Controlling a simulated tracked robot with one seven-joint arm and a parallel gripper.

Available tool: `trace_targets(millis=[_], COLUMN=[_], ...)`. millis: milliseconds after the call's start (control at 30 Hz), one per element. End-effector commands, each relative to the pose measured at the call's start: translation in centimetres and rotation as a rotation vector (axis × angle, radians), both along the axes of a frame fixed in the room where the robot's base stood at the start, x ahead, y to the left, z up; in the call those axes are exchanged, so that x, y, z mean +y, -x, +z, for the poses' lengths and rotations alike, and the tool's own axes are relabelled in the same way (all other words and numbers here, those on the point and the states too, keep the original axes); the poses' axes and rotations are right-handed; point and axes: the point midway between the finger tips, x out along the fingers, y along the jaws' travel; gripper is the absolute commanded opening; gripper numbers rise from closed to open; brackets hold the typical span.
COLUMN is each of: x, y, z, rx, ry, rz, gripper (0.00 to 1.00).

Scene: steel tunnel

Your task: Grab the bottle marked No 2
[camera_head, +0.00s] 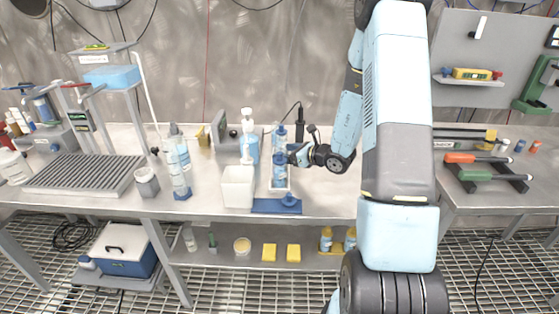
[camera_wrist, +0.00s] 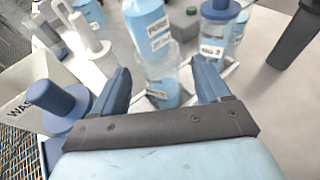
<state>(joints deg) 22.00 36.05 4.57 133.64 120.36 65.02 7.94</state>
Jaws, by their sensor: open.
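My gripper (camera_head: 299,155) reaches in from the right at a group of bottles on the bench. In the wrist view its two blue fingers (camera_wrist: 162,68) are spread apart. A clear bottle (camera_wrist: 163,90) with blue liquid stands between them, its small label too blurred to read surely. A blue-capped bottle whose label looks like NO.3 (camera_wrist: 214,48) stands just right of the right finger. A blue cap (camera_wrist: 57,103) shows left of the left finger; its label is hidden.
A white box (camera_head: 238,187) marked WAS... stands close left of the holder. A wash bottle (camera_head: 249,148) with a PURE label is behind. A dark upright device (camera_wrist: 297,38) is at the right.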

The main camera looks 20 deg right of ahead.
Motion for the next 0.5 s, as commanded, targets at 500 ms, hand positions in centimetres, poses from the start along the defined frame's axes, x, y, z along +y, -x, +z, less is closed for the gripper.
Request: trace_targets(millis=[500], x=[2.7], y=[-3.7], z=[-1.4], rx=[0.000], ry=[0.000], rz=[0.000], gripper=[0.76])
